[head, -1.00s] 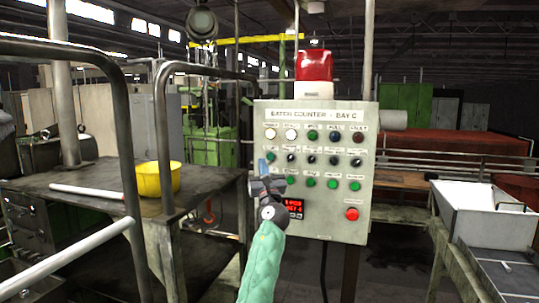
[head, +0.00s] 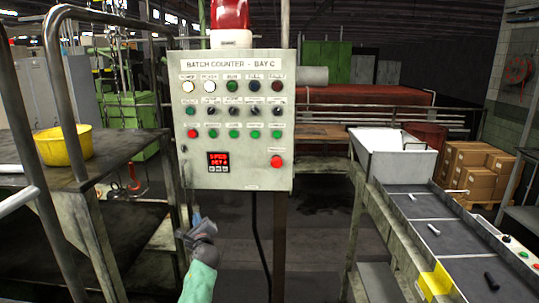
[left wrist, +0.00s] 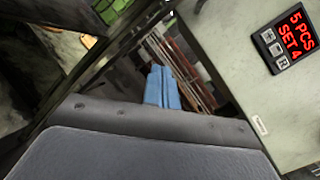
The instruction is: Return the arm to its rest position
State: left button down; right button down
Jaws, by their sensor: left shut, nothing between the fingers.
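My left gripper (head: 195,221) is low in the head view, its arm in a green sleeve. It is below and left of the batch counter panel (head: 262,178), apart from it. Its blue fingers also show in the left wrist view (left wrist: 163,88); they are together with nothing between them. The panel has rows of lamps, buttons and knobs, and a red button (head: 277,161) at its lower right. Its display (head: 218,162) glows red; in the left wrist view the display (left wrist: 286,36) reads "5 PCS SET 4". My right gripper is not in view.
A dark metal table (head: 32,232) with a yellow bowl (head: 62,146) and a tube railing (head: 64,110) stand at the left. A conveyor (head: 425,212) with a few bolts and a white hopper (head: 398,165) are at the right. Open floor lies under the panel.

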pick_arm(q)
jog(key=s+d+f+n+g+h+b, duration=0.1)
jog(key=s+f+n+g, duration=0.2)
jog(key=s+f, duration=0.85)
jog(key=s+d+f+n+g+h+b, duration=0.1)
jog(key=s+f+n+g+h, duration=0.2)
jog(key=f, duration=1.7)
jog(key=s+d+f+n+g+b, duration=0.15)
jog(key=s+f+n, duration=0.4)
jog(key=f, duration=1.05)
jog(key=s+d+f+n+g+h+b, duration=0.1)
jog(key=s+f+n+g, duration=0.2)
jog(key=s+f, duration=0.7)
jog(key=s+d+f+n+g+h, duration=0.1)
jog(key=s+f+n, duration=0.3)
jog(key=s+f, duration=0.6)
jog(key=s+d+f+n+g+h+b, duration=0.1)
jog(key=s+f+n+g, duration=0.2)
jog(key=s+f, duration=0.7)
jog(key=s+g, duration=0.1)
jog(key=s, duration=1.5)
jog(key=shift+d+f+g+b, duration=0.15)
jog(key=shift+g+b, duration=0.2)
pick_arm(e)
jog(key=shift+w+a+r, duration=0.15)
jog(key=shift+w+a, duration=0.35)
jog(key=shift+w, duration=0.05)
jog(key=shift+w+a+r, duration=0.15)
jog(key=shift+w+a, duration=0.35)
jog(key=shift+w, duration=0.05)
